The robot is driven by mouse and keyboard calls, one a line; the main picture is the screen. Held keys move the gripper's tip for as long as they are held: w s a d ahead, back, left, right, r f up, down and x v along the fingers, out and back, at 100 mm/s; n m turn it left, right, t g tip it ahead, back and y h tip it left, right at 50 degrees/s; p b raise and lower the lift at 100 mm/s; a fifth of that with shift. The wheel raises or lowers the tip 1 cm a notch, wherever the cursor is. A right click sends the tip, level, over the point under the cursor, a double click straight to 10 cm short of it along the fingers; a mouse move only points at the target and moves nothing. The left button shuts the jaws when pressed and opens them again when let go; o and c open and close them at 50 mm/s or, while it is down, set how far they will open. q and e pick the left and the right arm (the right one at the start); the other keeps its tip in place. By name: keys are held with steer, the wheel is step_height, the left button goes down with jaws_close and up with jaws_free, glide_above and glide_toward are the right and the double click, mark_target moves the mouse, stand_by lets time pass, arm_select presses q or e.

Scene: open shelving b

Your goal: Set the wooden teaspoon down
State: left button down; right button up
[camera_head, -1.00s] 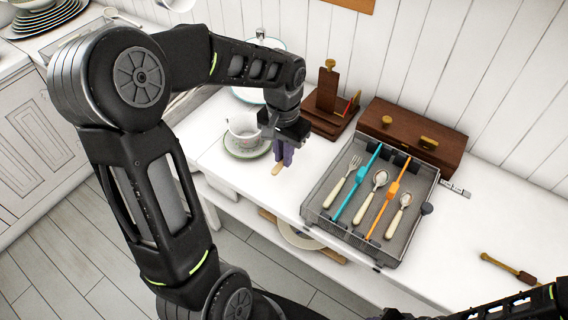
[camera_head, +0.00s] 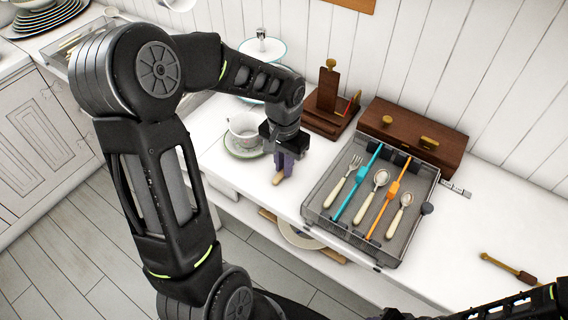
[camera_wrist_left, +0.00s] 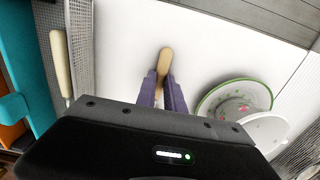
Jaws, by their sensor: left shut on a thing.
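The wooden teaspoon (camera_head: 278,179) is a small light-brown piece showing below my left gripper (camera_head: 284,166), between the cup and the cutlery tray. In the left wrist view the teaspoon (camera_wrist_left: 164,62) sticks out from between the two purple fingers of the left gripper (camera_wrist_left: 164,84), which are shut on it. Its other end is hidden by the fingers and gripper body. It is low over the white counter (camera_head: 240,180); I cannot tell whether it touches. My right gripper does not show; only part of my right arm is at the lower right.
A grey cutlery tray (camera_head: 318,215) with a fork, spoons and coloured dividers stands to the right. A white cup (camera_head: 243,128) on a green-rimmed saucer (camera_head: 236,152) is close on the left. Behind are a wooden stand (camera_head: 325,122) and a brown box (camera_head: 450,152). The counter's front edge is near.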

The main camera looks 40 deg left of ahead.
arm_select(q)
steer(key=c, duration=1.4)
jaws_free()
steer(key=shift+f, duration=0.1)
steer(key=shift+c, duration=0.2)
step_height(320, 180, up, 12)
steer(key=shift+r, duration=0.2)
